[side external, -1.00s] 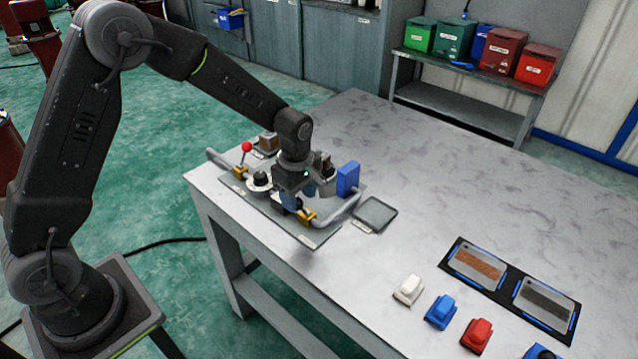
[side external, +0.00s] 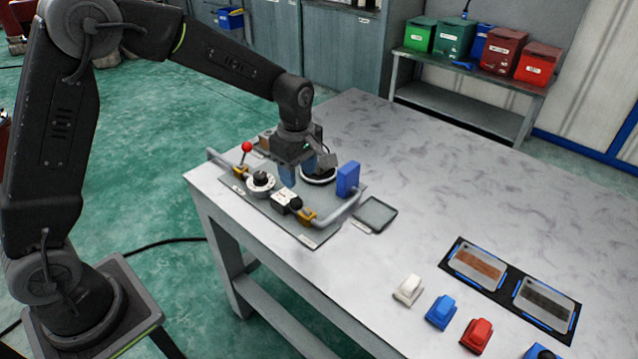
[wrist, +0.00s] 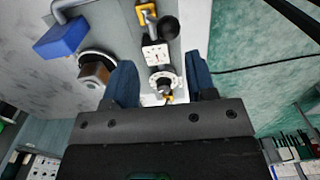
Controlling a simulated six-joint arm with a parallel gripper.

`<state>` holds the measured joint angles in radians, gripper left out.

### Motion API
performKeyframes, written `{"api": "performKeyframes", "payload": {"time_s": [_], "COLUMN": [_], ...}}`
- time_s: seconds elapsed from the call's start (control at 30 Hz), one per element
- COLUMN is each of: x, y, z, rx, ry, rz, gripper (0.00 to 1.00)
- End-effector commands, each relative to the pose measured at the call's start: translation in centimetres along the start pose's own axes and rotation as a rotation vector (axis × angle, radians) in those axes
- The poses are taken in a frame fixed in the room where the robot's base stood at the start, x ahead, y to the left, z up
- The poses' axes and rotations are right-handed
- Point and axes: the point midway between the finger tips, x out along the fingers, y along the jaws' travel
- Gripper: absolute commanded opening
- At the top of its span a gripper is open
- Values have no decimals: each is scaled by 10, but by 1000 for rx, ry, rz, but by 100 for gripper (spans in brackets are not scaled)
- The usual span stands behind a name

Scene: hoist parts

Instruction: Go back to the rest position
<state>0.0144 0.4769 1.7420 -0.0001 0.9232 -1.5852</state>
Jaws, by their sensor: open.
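My gripper (side external: 297,172) is above the grey panel (side external: 292,233) at the near left of the table. Its blue fingers are apart and hold nothing. In the wrist view, my gripper (wrist: 164,86) shows its two fingers on either side of a white dial (wrist: 163,81), which lies below between them. A lever with a red ball (side external: 246,147) stands at the panel's left.
A blue block (side external: 347,179) stands at the panel's right by a grey pipe. A dark square tray (side external: 376,214) lies beside it. White (side external: 408,290), blue (side external: 440,312) and red (side external: 476,334) blocks sit at the front.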

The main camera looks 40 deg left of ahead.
Motion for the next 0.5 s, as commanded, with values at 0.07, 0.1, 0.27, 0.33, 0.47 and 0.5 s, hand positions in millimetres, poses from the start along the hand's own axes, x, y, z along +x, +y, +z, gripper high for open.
{"api": "performKeyframes", "payload": {"time_s": [0.07, 0.1, 0.27, 0.33, 0.47, 0.5], "x": [0, 0, -3, -12, -45, -57], "y": [0, 0, -1, -5, -25, -34], "z": [0, 0, 0, 0, -1, -2], "rx": [0, 0, 10, 45, 197, 264], "ry": [0, 0, 0, 0, 6, 11], "rz": [0, 0, 5, 19, 72, 94], "gripper": [51, 51, 51, 51, 51, 51]}}
